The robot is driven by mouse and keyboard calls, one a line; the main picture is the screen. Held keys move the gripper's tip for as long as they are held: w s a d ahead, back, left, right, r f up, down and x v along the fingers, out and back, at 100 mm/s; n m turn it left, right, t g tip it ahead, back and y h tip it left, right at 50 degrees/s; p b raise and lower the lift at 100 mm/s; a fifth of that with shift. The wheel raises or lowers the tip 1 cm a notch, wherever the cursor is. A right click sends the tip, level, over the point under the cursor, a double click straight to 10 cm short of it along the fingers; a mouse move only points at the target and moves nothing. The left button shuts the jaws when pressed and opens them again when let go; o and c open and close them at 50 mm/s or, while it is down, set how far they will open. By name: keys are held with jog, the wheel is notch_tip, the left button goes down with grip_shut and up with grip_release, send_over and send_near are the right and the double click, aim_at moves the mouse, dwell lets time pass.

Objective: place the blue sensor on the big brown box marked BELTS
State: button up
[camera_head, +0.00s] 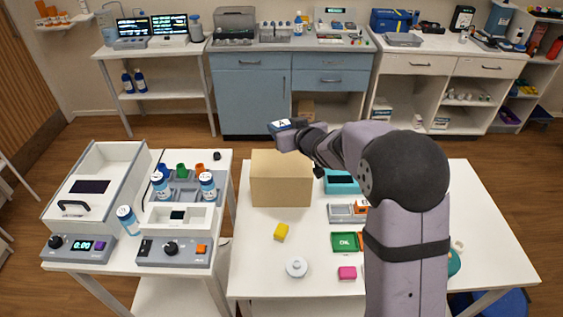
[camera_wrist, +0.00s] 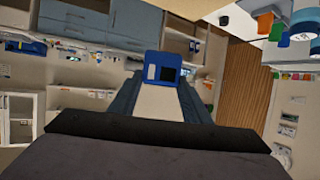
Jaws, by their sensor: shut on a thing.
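The blue sensor (camera_head: 279,126) shows a white face marked with a dark letter in the head view. It also shows at the end of the fingers in the wrist view (camera_wrist: 152,72), with a dark square on its blue face. My gripper (camera_head: 287,127) is shut on it and holds it up in the air, above the back part of the big brown box as seen in the head view. The brown box (camera_head: 281,180) stands closed at the table's back left. No BELTS marking is readable on it. The gap between sensor and box top cannot be told exactly.
My arm hides the table's right middle. Lab devices and bottles stand on the left table.

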jog(key=p, duration=0.2)
send_over(285, 167)
jog(key=shift+w+a+f, duration=0.1)
jog(key=shift+w+f, duration=0.05)
jog(key=shift+f, duration=2.4)
jog(key=shift+w+a+f, duration=0.1)
jog(key=shift+w+f, duration=0.05)
jog(key=shift+f, duration=2.4)
jog(key=shift+f+b, duration=0.15)
jog(key=shift+b, duration=0.25)
jog(key=o, duration=1.1)
jog(key=shift+r+p, duration=0.25)
jog(key=shift+p, duration=0.05)
jog(key=shift+s+d, duration=0.15)
jog(key=shift+s, duration=0.15)
jog(key=b+v, duration=0.3)
jog(key=v, duration=0.8)
jog(key=shift+s, duration=0.2)
